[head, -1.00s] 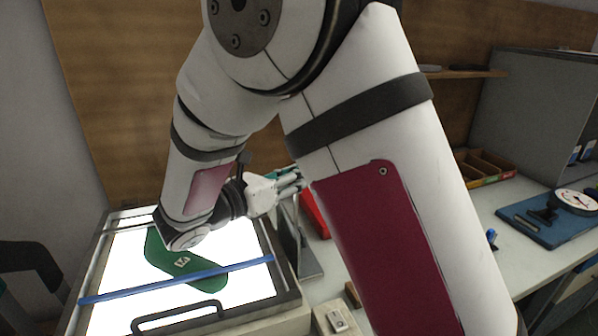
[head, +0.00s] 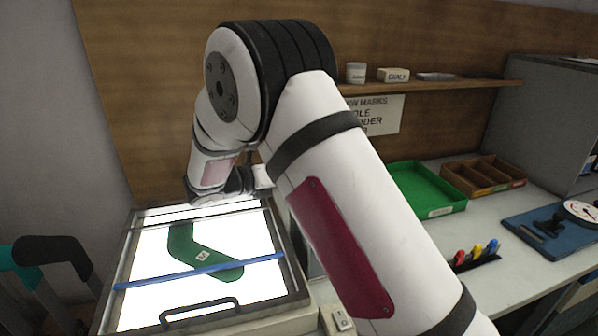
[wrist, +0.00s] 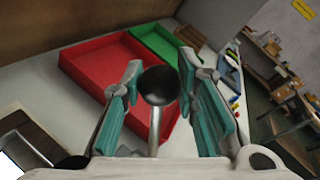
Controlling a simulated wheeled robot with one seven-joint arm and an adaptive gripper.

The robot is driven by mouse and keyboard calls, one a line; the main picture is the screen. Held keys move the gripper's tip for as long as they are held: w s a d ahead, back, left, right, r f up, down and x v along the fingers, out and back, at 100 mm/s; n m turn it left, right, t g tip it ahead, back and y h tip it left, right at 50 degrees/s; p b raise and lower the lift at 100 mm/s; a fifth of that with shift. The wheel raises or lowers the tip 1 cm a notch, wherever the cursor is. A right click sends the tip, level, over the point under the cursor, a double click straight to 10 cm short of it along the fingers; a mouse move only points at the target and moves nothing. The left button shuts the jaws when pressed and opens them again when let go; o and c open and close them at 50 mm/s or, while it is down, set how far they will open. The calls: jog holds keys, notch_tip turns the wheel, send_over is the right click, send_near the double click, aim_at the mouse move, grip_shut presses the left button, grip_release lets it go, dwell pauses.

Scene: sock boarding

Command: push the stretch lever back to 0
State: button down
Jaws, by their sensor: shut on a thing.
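The stretch lever (wrist: 158,86) shows in the wrist view as a dark round knob on a metal rod. It stands between the two teal-padded fingers of my gripper (wrist: 161,68), which is shut on it. In the wrist view some gap shows beside the knob. In the head view only a white part of my gripper (head: 262,176) shows behind the light box; its fingers and the lever are hidden behind my arm. The lever's scale and its 0 mark are not visible.
A lit box (head: 143,232) holds a green sock (head: 182,245) under a blue bar (head: 200,270). A red tray (wrist: 85,62) and a green tray (head: 426,200) lie beyond the lever. A brown divided box (head: 484,177) stands at right. A shelf (head: 440,88) runs above.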

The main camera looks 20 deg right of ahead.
jog(key=shift+w+a+f, duration=0.1)
jog(key=shift+w, duration=0.05)
jog(key=c, duration=1.2)
grip_release()
jog(key=shift+c, duration=0.2)
jog(key=v, duration=1.2)
